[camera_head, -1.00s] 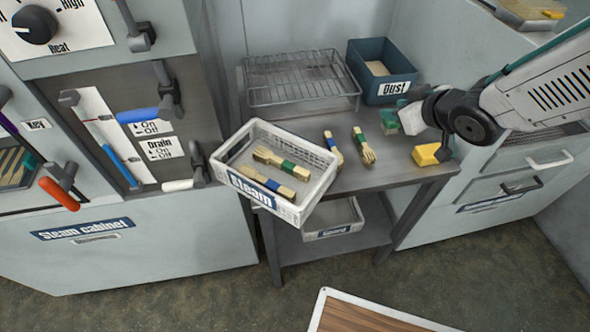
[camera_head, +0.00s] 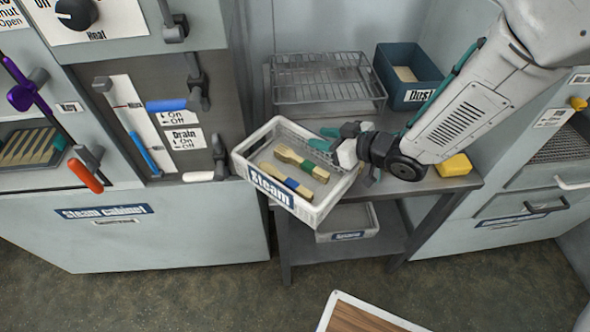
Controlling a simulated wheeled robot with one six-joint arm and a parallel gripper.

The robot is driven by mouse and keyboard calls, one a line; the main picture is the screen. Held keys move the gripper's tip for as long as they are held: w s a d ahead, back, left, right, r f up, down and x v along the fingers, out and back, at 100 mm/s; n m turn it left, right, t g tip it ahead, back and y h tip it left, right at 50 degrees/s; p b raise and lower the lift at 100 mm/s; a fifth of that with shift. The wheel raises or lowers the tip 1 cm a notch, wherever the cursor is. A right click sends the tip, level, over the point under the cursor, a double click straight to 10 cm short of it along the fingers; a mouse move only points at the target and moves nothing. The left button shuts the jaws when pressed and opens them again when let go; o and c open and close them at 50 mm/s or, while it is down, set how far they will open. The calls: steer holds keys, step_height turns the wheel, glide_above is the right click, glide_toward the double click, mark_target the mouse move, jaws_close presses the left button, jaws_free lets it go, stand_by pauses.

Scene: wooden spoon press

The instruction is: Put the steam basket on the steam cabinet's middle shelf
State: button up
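The steam basket (camera_head: 318,214) is a pale crate with a blue "Steam" label. It sits at the left front corner of the metal table (camera_head: 425,187), turned at an angle and overhanging the edge. Wooden spoon or fork pieces with green and blue bands (camera_head: 290,184) lie in it. My gripper (camera_head: 347,158) is at the basket's right rear rim, its teal-tipped fingers apart, seemingly open. I cannot tell whether it touches the rim. The steam cabinet (camera_head: 165,230) is at left, with its name label on the lower front. Its middle shelf cannot be made out.
A wire rack (camera_head: 328,85) and a dark blue "Dust" bin (camera_head: 410,78) stand at the table's back. A yellow block (camera_head: 454,165) lies at right. Another pale basket (camera_head: 347,222) sits on the lower shelf. Levers and handles stick out from the cabinet front (camera_head: 220,158).

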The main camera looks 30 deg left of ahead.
steer(key=shift+w+a+f, duration=0.15)
steer(key=shift+a+f, duration=0.05)
steer(key=shift+a, duration=0.3)
jaws_close()
steer(key=shift+d+r, duration=0.1)
steer(key=shift+r, duration=0.05)
